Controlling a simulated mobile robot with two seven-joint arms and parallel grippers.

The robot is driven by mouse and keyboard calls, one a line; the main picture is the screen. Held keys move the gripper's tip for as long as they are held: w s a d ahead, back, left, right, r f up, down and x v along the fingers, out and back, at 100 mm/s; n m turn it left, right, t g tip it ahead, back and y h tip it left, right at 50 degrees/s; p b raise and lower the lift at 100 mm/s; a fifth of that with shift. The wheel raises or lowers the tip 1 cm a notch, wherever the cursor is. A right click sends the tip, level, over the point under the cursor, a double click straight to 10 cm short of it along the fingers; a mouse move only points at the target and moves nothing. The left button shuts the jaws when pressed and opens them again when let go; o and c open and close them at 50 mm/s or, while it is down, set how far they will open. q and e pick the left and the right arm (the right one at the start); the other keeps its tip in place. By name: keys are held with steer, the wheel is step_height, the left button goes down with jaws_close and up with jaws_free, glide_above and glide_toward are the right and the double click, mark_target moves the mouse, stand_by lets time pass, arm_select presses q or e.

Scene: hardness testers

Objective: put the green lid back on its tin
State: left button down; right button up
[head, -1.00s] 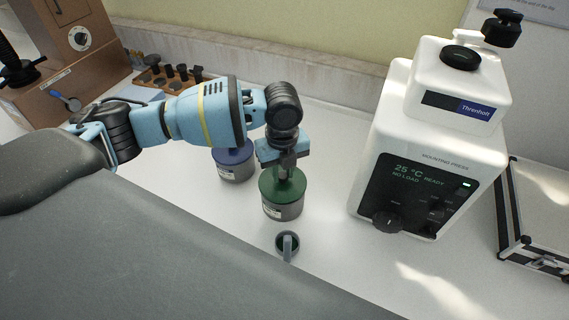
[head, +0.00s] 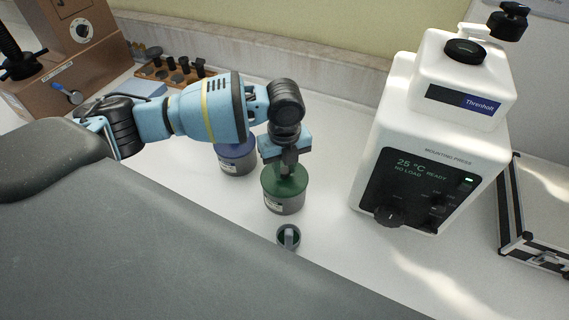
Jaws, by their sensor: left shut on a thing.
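The green lid (head: 294,187) sits on top of its grey tin (head: 288,206), or very close above it; I see no clear gap between them. My left gripper (head: 289,172) points down from above and is shut on the lid, its fingers at the lid's middle. The fingers hide part of the lid's top and whatever they grip there. My right gripper does not show.
A tin with a blue lid (head: 237,152) stands close behind and left of the green one. A small grey cup (head: 288,238) stands in front. The white mounting press (head: 432,150) is to the right, a case (head: 545,215) beyond it. A rack of dark pieces (head: 178,73) is at the back left.

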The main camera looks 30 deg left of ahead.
mark_target(285, 171)
arm_select(q)
steer(key=shift+f, duration=0.15)
steer(key=c, duration=1.1)
jaws_free()
steer(key=shift+r, duration=3.95)
steer(key=shift+f, duration=0.1)
